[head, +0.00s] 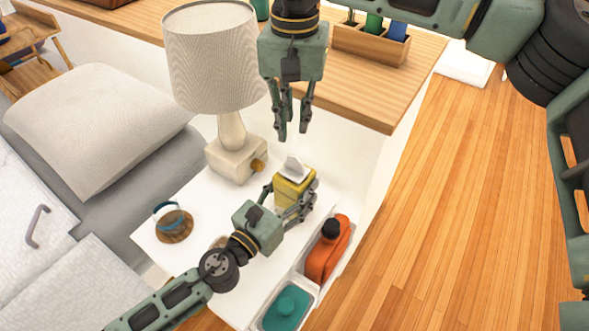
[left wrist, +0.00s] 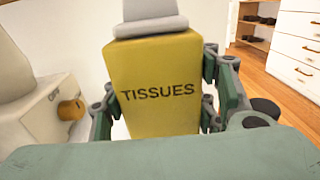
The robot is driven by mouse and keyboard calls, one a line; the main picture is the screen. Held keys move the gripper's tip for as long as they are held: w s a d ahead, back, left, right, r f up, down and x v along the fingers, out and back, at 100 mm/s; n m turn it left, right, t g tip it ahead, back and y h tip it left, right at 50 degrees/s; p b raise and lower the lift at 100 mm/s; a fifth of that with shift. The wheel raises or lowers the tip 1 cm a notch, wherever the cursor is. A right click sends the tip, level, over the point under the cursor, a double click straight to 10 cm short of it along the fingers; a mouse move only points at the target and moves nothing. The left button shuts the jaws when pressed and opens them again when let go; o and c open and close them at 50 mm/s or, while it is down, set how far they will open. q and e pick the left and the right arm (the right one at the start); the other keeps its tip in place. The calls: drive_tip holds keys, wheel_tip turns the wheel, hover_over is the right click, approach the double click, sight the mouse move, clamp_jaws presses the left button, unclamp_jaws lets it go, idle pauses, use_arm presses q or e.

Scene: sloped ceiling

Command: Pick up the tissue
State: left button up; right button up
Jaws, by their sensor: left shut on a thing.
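The tissue box (head: 291,190) is yellow with a white tissue sticking out of its top. It stands on the white bedside table (head: 165,257) in front of the lamp. In the left wrist view the tissue box (left wrist: 160,95) fills the middle, with "TISSUES" printed on its side. My left gripper (head: 290,192) is shut on the box, one finger on each side. My right gripper (head: 292,132) hangs above and behind the box, pointing down, with a narrow gap between its fingers and nothing in them.
A lamp (head: 213,60) stands close behind the box at left. An orange bottle (head: 328,250) and a teal item (head: 287,308) sit in white trays at the right edge. A round wooden item (head: 174,226) lies at left. A wooden desk (head: 345,88) is behind.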

sight(295, 156)
drive_tip(key=m, duration=0.6)
drive_tip(key=shift+r, duration=0.1)
drive_tip(key=f+m, duration=0.2)
drive_tip(key=m, duration=0.3)
drive_tip(key=f+m, duration=0.2)
drive_tip(key=m, duration=0.4)
drive_tip(key=f+m, duration=0.2)
drive_tip(key=m, duration=0.4)
drive_tip(key=shift+d+f, duration=0.15)
drive_tip(key=shift+d, duration=0.05)
drive_tip(key=f, duration=0.5)
drive_tip(key=shift+a, duration=0.2)
drive_tip(key=shift+c, duration=0.2)
